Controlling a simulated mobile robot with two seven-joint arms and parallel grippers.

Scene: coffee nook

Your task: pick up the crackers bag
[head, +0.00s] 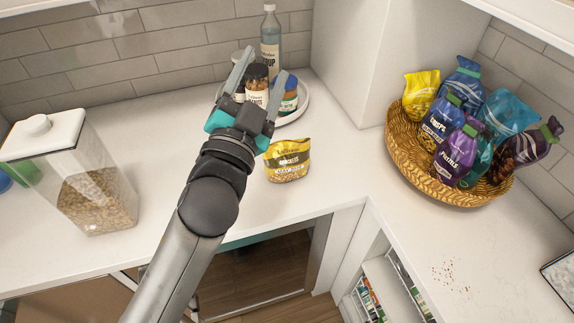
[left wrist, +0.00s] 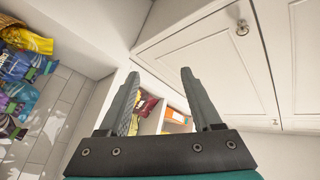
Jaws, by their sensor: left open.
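The crackers bag (head: 287,160) is a small yellow bag with a dark label band. It stands on the white counter near its front edge, in the middle of the head view. My left gripper (head: 252,78) is above the counter, up and to the left of the bag, and apart from it. Its two fingers are spread and nothing is between them. The left wrist view shows the same open gripper (left wrist: 160,100) facing white cabinets, and I cannot make out the crackers bag there. My right gripper is not in view.
A round tray (head: 304,112) with jars and a syrup bottle (head: 270,43) stands behind my left gripper. A clear cereal container (head: 92,195) is at left. A wicker basket (head: 408,168) of snack bags is at right. Crumbs (head: 450,272) lie on the right counter.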

